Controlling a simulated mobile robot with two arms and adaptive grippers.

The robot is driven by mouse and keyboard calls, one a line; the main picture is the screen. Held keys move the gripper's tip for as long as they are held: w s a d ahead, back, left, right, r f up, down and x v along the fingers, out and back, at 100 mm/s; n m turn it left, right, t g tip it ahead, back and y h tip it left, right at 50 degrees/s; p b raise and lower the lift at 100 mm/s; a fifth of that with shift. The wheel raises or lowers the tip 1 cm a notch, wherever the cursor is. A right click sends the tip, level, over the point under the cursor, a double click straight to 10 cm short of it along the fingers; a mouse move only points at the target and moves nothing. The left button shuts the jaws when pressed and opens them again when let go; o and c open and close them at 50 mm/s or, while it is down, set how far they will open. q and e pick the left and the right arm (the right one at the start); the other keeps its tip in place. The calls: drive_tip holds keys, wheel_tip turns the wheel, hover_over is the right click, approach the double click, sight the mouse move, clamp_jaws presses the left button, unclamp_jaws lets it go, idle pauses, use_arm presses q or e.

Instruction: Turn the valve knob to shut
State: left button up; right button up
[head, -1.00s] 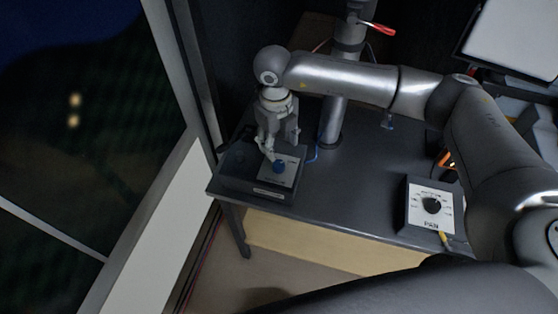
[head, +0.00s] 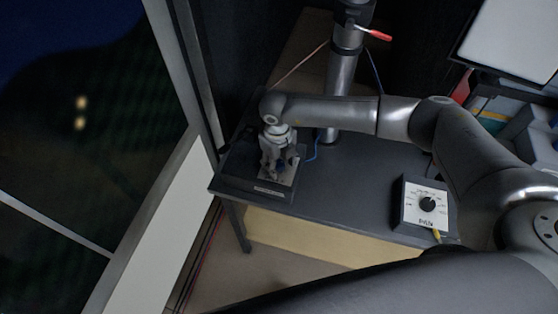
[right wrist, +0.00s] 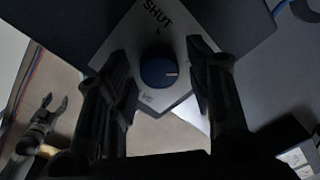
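The blue valve knob (right wrist: 158,70) sits on a pale plate (right wrist: 150,37) marked SHUT in the right wrist view. The knob's white mark points to the right of that picture, away from the SHUT label. My right gripper (right wrist: 160,62) is open, with one finger on each side of the knob. A gap shows on both sides. In the head view my right gripper (head: 279,174) points down over the valve box (head: 240,180) and mostly hides the knob. My left gripper (right wrist: 54,104) shows at the lower left of the right wrist view, open and empty.
A metal post (head: 343,80) with a red lever rises behind. A blue cable (head: 314,148) runs beside the valve box. A window wall is at left.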

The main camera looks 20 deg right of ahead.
drive_tip(key=c, duration=0.8)
drive_tip(key=shift+o, duration=0.2)
drive_tip(key=shift+w+f+n+b, duration=0.1)
drive_tip(key=shift+n+b, duration=0.4)
drive_tip(key=shift+b, duration=0.2)
drive_tip(key=n+b, duration=1.3)
drive_tip(key=b, duration=0.4)
drive_tip(key=shift+w+d+f+n+b, duration=0.1)
drive_tip(key=shift+n+b, duration=0.25)
drive_tip(key=shift+n, duration=0.05)
drive_tip(key=shift+r+n+y+b, duration=0.15)
drive_tip(key=shift+n+b, duration=0.65)
drive_tip(key=shift+n, duration=0.05)
drive_tip(key=shift+r+n+y+b, duration=0.15)
drive_tip(key=shift+n+b, duration=0.65)
drive_tip(key=shift+n, duration=0.05)
drive_tip(key=o, duration=1)
drive_tip(key=shift+c, duration=0.2)
drive_tip(key=shift+o, duration=0.3)
